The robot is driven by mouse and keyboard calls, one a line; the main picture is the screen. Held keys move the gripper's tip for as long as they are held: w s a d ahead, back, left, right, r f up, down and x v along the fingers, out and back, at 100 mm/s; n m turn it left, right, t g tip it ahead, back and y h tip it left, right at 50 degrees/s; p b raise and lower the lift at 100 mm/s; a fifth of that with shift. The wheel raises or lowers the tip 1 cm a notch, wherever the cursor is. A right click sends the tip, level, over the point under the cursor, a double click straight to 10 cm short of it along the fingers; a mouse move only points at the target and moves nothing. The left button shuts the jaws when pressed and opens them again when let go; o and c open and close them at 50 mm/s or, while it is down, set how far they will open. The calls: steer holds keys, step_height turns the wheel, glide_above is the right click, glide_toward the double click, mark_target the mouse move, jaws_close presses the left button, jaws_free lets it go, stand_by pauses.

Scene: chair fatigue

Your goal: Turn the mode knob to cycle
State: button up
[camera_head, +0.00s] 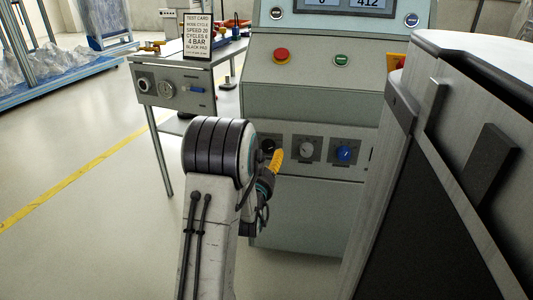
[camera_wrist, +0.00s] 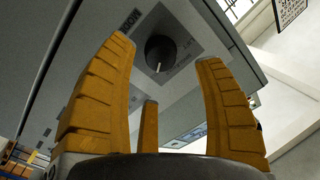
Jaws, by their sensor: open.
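A black round knob (camera_wrist: 160,53) with a pale pointer mark sits on a dark square plate. In the wrist view it lies between and beyond my fingertips, with no finger seen touching it. The printing around it is too small to read surely. In the head view this knob (camera_head: 267,145) is the leftmost of three on the machine's front and is partly hidden by my arm. My gripper (camera_head: 277,157) is in front of it, yellow fingers raised. In the wrist view my gripper (camera_wrist: 164,50) is open and empty.
A grey-marked knob (camera_head: 306,149) and a blue knob (camera_head: 345,153) sit to the right. A red button (camera_head: 281,55) and a green button (camera_head: 341,60) are above. A test card (camera_head: 198,36) reading "MODE CYCLE" stands on the side table (camera_head: 195,75). A large grey body fills the right.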

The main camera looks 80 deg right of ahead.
steer(key=shift+a, duration=1.35)
